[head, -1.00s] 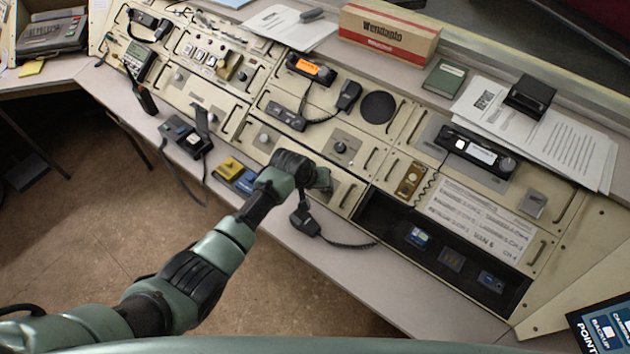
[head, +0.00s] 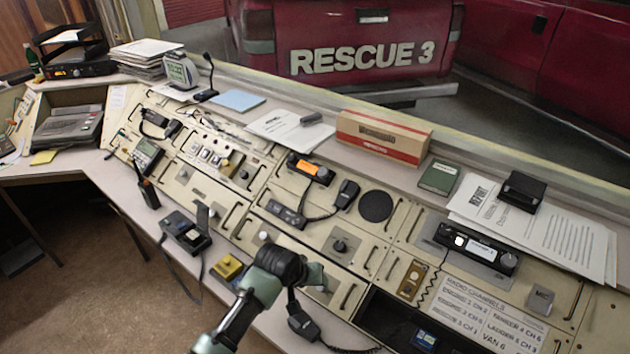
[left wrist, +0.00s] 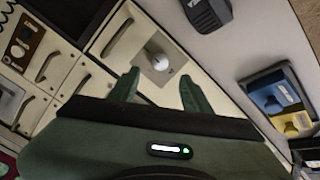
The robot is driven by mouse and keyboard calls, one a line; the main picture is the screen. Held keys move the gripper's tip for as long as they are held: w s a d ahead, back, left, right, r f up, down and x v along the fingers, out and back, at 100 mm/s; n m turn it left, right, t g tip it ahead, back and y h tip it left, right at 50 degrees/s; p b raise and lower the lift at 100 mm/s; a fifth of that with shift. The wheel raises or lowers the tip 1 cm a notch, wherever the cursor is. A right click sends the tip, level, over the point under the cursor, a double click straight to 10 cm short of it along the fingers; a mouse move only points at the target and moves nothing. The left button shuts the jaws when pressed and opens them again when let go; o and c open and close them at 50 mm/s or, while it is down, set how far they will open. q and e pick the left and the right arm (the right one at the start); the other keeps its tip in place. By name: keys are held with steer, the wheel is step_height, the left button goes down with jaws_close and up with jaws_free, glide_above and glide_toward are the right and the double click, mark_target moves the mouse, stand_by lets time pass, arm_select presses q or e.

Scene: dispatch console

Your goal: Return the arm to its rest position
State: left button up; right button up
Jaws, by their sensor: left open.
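My left arm comes in from the bottom of the head view and reaches over the front of the sloped console. Its gripper (head: 316,279) is over the console's front panels, below a dark knob (head: 340,246). In the left wrist view the gripper (left wrist: 159,90) has its two green fingers apart with nothing held. A pale round knob (left wrist: 158,56) on a grey plate shows just beyond the fingertips; I cannot tell its distance. My right gripper is in neither view.
A yellow block (head: 228,267) lies left of the arm. A dark device with a strap (head: 186,232) is farther left. Floor (head: 90,300) shows at lower left.

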arm_select(q)
steer(key=s, duration=0.1)
steer(key=s+a+f, duration=0.1)
steer(key=s, duration=0.3)
steer(key=shift+a+f, duration=0.15)
steer(key=shift+a, duration=0.1)
steer(key=s+a+r+y, duration=0.1)
steer(key=s+a+r, duration=0.1)
steer(key=s+a, duration=0.55)
steer(key=s+a+r+m+g+y, duration=0.15)
steer(key=s+a, duration=0.25)
steer(key=s, duration=0.7)
steer(key=s+a+r+y, duration=0.1)
steer(key=s+a+r, duration=0.2)
steer(key=s+a, duration=0.45)
steer(key=s+d+f+g+b, duration=0.1)
steer(key=s+f+b, duration=0.1)
steer(key=f, duration=1.4)
steer(key=s+d+f+b, duration=0.1)
steer(key=f+b, duration=0.1)
steer(key=f, duration=1.4)
steer(key=s+a+f+g+b, duration=0.1)
steer(key=s+a+f, duration=0.2)
steer(key=s+f, duration=1.3)
steer(key=shift+f+b, duration=0.2)
steer(key=shift+b, duration=0.15)
